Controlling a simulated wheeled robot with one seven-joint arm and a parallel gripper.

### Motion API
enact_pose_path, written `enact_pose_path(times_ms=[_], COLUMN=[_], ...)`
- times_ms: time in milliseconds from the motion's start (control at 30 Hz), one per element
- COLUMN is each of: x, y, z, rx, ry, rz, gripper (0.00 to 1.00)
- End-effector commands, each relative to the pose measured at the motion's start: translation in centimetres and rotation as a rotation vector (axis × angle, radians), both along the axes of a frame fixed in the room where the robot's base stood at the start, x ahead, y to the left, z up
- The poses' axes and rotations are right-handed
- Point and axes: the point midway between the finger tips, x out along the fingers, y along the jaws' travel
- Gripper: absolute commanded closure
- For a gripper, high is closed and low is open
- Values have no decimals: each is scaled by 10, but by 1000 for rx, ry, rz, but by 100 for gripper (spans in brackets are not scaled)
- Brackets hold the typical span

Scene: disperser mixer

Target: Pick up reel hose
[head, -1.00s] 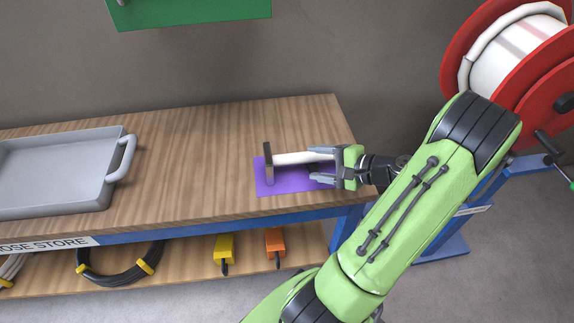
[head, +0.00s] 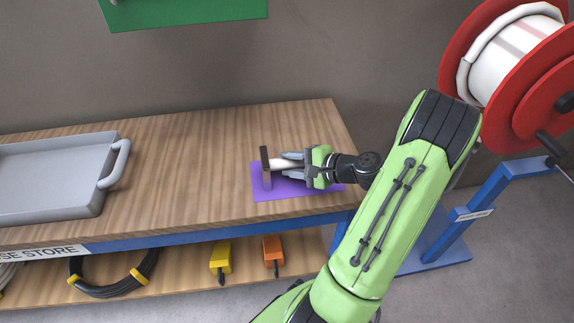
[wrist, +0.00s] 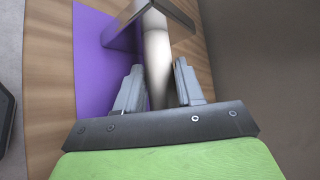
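A white hose-like cylinder (head: 277,164) lies level, held up by a dark upright bracket (head: 266,170) on a purple mat (head: 262,194) at the bench's right end. In the wrist view the white cylinder (wrist: 157,62) runs between the two grey fingers, and the bracket (wrist: 172,12) stands just beyond the fingertips. My gripper (head: 290,163) is around the cylinder from its right end, with fingers apart on either side; it also shows in the wrist view (wrist: 158,88). A gap shows beside the left finger. The cylinder's near end is hidden by the gripper.
A red reel (head: 482,40) wound with white hose stands at the right on a blue frame (head: 490,195). A grey tray (head: 50,180) sits on the bench (head: 190,150) at left. The lower shelf holds a black coil (head: 108,290), a yellow item (head: 220,256) and an orange one (head: 273,250).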

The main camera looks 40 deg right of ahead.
Motion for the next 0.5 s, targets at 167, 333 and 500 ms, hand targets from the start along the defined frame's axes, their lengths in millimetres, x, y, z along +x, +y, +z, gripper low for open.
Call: enact_pose_path(times_ms=[167, 333, 500], x=[0, 0, 0], y=[0, 0, 0], z=[0, 1, 21], rx=[0, 0, -5], ry=[0, -2, -3], rz=[0, 0, 0], gripper=[100, 100, 100])
